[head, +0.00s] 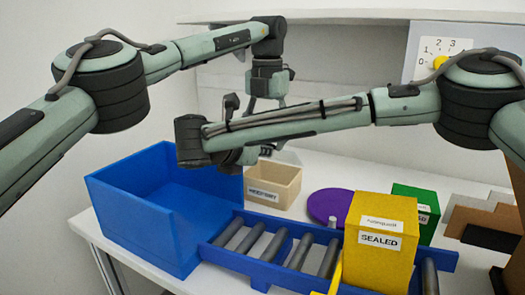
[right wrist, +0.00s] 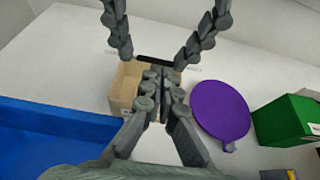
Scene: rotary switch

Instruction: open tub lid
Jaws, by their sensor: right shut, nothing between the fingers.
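The purple round lid (head: 330,205) lies flat on the white table, right of the small beige box. It also shows in the right wrist view (right wrist: 220,108), with a small tab at its near edge. Any tub under it is hidden. My right gripper (right wrist: 158,78) is shut and empty, left of the lid and above the table by the beige box. My left gripper (head: 267,103) hangs behind my right arm. Neither gripper touches the lid.
A blue bin (head: 150,215) stands at the left, with a blue roller track (head: 225,242) beside it. A beige box (head: 285,190), a yellow SEALED box (head: 372,262) and a green box (head: 428,200) surround the lid. A numbered dial panel (head: 465,47) is at the back right.

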